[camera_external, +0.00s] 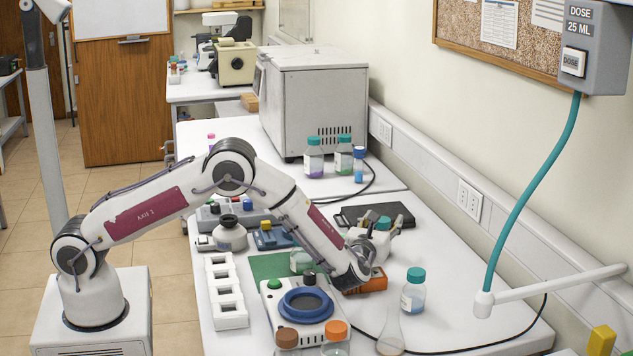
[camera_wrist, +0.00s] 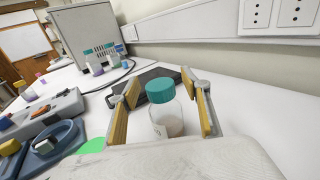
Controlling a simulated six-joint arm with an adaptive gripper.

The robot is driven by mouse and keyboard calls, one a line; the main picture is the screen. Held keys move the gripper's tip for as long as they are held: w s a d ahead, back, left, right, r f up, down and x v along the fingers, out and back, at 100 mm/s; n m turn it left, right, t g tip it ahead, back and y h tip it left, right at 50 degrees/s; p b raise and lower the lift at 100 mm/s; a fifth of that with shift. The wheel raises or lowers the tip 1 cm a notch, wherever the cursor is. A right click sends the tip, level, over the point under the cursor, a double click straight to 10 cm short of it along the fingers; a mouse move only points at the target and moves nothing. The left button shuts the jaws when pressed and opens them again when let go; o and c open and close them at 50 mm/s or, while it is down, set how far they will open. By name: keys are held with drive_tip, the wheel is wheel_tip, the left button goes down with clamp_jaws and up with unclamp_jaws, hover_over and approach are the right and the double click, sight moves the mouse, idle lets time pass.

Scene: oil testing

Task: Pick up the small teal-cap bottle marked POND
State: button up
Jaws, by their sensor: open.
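My gripper (camera_external: 381,224) is open over the white bench, with one finger on each side of a teal-cap bottle (camera_external: 383,238). In the wrist view my gripper (camera_wrist: 161,82) has its yellow-padded fingers apart, and the clear bottle (camera_wrist: 166,119) with pale contents stands upright between them. Gaps show on both sides of the bottle. I cannot read a marking on it. In the external view my wrist hides its lower part. A second teal-cap bottle (camera_external: 413,292) stands nearer the camera with a white label that I cannot read.
A conical flask (camera_external: 390,335) and an orange device (camera_external: 371,281) are close by. A dark flat plate (camera_external: 402,213) lies beyond my gripper. More teal-cap bottles (camera_external: 314,159) stand by the large grey box (camera_external: 315,95). A teal hose (camera_external: 530,195) hangs at the right.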

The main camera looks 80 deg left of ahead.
clamp_jaws()
drive_tip(key=shift+r, duration=0.15)
drive_tip(key=shift+r, duration=4.9)
